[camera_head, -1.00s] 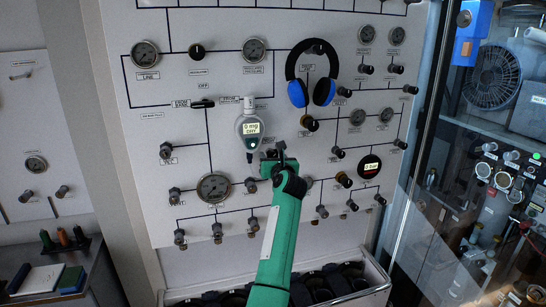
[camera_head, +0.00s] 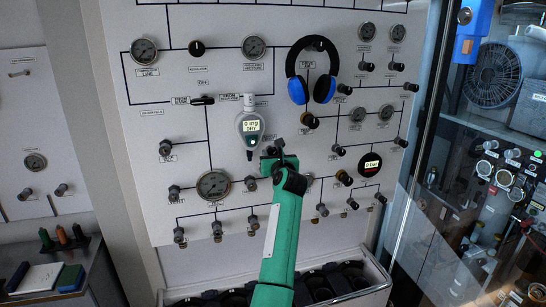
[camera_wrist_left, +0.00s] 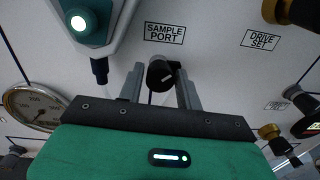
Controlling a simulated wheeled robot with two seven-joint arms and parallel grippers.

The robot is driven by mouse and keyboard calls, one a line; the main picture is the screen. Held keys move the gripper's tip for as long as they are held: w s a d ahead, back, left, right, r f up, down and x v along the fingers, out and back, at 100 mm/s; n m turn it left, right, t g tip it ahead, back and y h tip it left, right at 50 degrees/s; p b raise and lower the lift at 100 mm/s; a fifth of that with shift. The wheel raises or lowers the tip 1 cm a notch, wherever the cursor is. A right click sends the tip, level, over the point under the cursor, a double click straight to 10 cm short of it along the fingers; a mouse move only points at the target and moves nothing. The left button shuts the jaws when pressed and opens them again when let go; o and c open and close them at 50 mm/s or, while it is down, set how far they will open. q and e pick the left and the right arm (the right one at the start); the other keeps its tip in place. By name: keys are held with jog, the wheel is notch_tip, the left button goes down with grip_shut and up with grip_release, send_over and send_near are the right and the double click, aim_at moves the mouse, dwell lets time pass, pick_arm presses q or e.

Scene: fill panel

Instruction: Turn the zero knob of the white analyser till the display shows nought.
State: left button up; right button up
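The white analyser (camera_head: 250,128) hangs on the panel at the centre, with a lit display reading what looks like "0 mg DRY". Its dark green lower part (camera_wrist_left: 85,20) with a round lit white spot shows at the upper left of the left wrist view. I cannot make out which part is its zero knob. My left gripper (camera_head: 279,149) is just right of and below the analyser. In the left wrist view its two fingers (camera_wrist_left: 161,84) stand apart, either side of a black knob (camera_wrist_left: 160,74) under the "SAMPLE PORT" label, with gaps beside it. My right gripper is not in view.
Blue and black headphones (camera_head: 323,92) hang above right of the gripper. A large gauge (camera_head: 213,185) sits lower left, and a round black display (camera_head: 370,164) lower right. Several knobs stick out around. An open bin (camera_head: 377,274) lies below the panel.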

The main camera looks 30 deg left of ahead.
pick_arm(q)
jog(key=shift+o, duration=1.1)
jog(key=b+v, duration=0.5)
jog(key=v, duration=0.9)
jog(key=shift+a, duration=0.1)
dwell(0.3)
